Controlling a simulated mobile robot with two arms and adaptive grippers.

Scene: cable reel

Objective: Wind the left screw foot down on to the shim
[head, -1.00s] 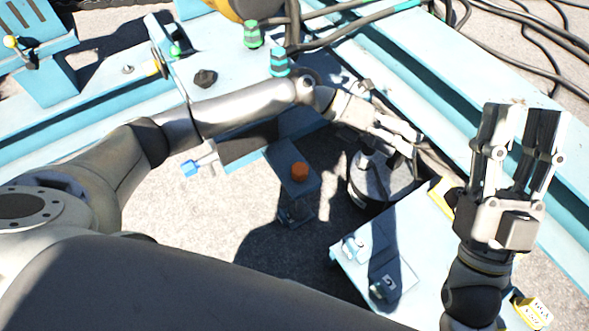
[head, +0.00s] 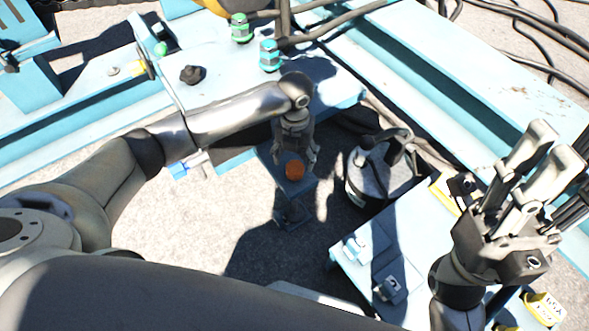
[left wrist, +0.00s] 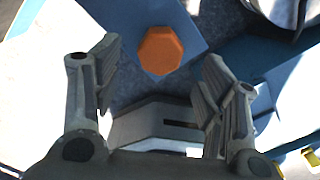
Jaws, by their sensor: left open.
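The left screw foot has an orange hexagonal head (head: 295,169) on a blue bracket plate (head: 270,160). The head also shows in the left wrist view (left wrist: 160,50), beyond the fingers. Below the bracket, the lower part of the foot (head: 291,213) stands in shadow near the ground. I cannot make out the shim or whether the foot touches it. My left gripper (head: 300,155) is open, pointing down just above and behind the orange head, with nothing between its fingers. My right gripper (head: 545,150) is open and empty, raised at the right.
A dark grey cylindrical thing with a handle (head: 375,175) stands right of the foot. A blue table (head: 405,225) with small blocks is in front of it. Blue beams (head: 480,95) and black cables (head: 540,35) lie behind. Sunlit concrete (head: 215,220) is clear at left.

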